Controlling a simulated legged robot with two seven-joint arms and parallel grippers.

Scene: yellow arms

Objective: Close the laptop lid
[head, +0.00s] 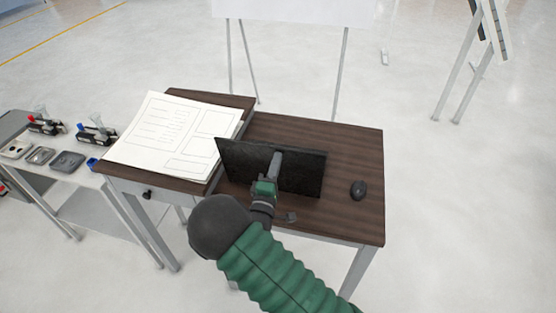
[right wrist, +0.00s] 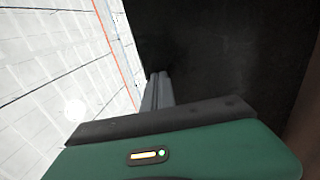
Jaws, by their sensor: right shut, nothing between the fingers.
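The laptop stands on the brown wooden table, with its black lid (head: 305,175) raised and wider than it is tall. I cannot make out the keyboard base. My right gripper (head: 276,157) is shut and empty, in front of the middle of the lid, with its fingers reaching up to about the lid's top edge. I cannot tell if they touch it. In the right wrist view the shut fingers (right wrist: 157,90) point along a large dark surface, which looks like the lid (right wrist: 230,50). My left gripper is out of view.
A black mouse (head: 358,190) lies right of the laptop on the table (head: 350,150). A raised board with large paper sheets (head: 175,135) is at left. A side table with small trays (head: 67,161) stands further left. Whiteboard legs (head: 340,75) stand behind.

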